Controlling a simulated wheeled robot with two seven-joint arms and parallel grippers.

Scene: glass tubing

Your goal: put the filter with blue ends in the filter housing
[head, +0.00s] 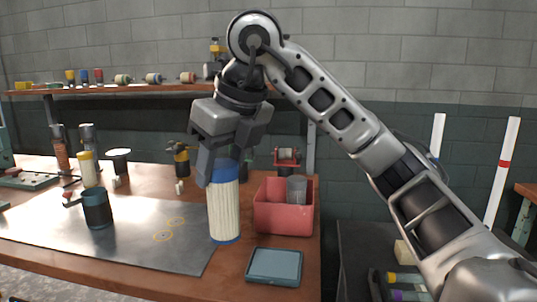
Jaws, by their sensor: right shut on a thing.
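The filter with blue ends (224,213) is a pleated white cylinder with a blue cap at top and bottom. It is upright in the head view, near the right edge of the metal sheet. My right gripper (219,168) comes down from above and is shut on its top end. I cannot tell whether its bottom touches the surface. An open dark cylinder (97,209) with a red-tipped side part stands on the sheet at left; I cannot tell if it is the filter housing. My left gripper is not in view.
A red bin (283,218) holding a grey cylinder (296,188) stands right of the filter. A blue-grey tray (274,266) lies in front. A yellow-ended filter (87,169) stands at back left. A shelf (130,88) with small parts runs behind. The metal sheet's (130,250) front is clear.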

